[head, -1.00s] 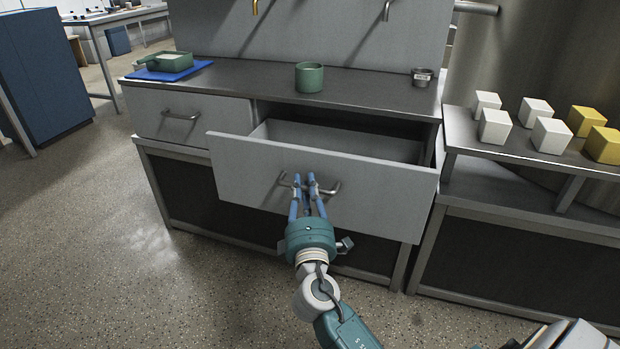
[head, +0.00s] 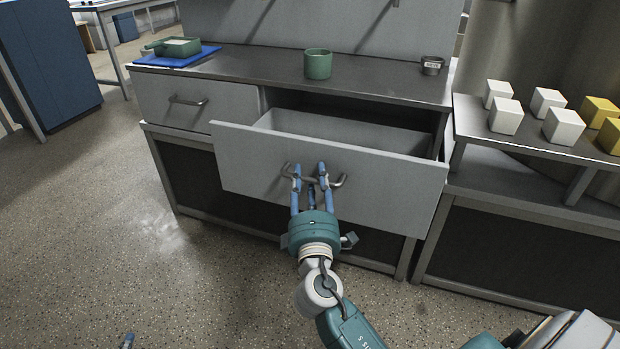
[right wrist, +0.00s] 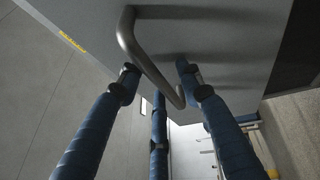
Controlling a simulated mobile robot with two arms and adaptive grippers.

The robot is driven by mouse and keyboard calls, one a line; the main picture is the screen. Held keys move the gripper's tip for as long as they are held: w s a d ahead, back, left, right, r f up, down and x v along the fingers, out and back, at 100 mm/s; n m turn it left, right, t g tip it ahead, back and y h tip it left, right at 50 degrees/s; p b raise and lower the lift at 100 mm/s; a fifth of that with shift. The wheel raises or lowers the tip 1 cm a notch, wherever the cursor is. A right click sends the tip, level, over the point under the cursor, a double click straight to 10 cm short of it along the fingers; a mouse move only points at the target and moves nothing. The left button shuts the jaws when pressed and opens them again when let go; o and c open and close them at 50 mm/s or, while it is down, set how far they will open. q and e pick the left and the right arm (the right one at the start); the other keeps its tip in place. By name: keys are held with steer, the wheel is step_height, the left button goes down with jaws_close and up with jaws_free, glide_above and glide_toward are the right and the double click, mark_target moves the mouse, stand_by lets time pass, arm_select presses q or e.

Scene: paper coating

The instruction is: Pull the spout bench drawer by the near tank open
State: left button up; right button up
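The right-hand bench drawer (head: 250,165) stands pulled out, with its empty-looking inside showing in the head view. Its bent metal handle (head: 338,182) also shows close up in the right wrist view (right wrist: 150,62). My right gripper (head: 309,174) is at this handle, its blue fingers spread on either side of the bar. In the right wrist view the fingertips (right wrist: 158,82) look apart from the bar, so the gripper is open around it. Only a blue tip of what seems my left gripper (head: 128,341) shows at the bottom left edge.
The left drawer (head: 215,101) is shut. On the bench top (head: 270,68) stand a green cup (head: 318,64), a small grey cup (head: 432,66) and a green dish (head: 178,46) on a blue mat (head: 205,54). White and yellow blocks sit on a shelf (head: 475,128) at right. Floor in front is clear.

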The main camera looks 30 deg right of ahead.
steer(key=shift+s+a, duration=0.1)
steer(key=v, duration=1.1)
steer(key=shift+s+a, duration=0.15)
steer(key=shift+s, duration=0.2)
steer(key=shift+f, duration=0.1)
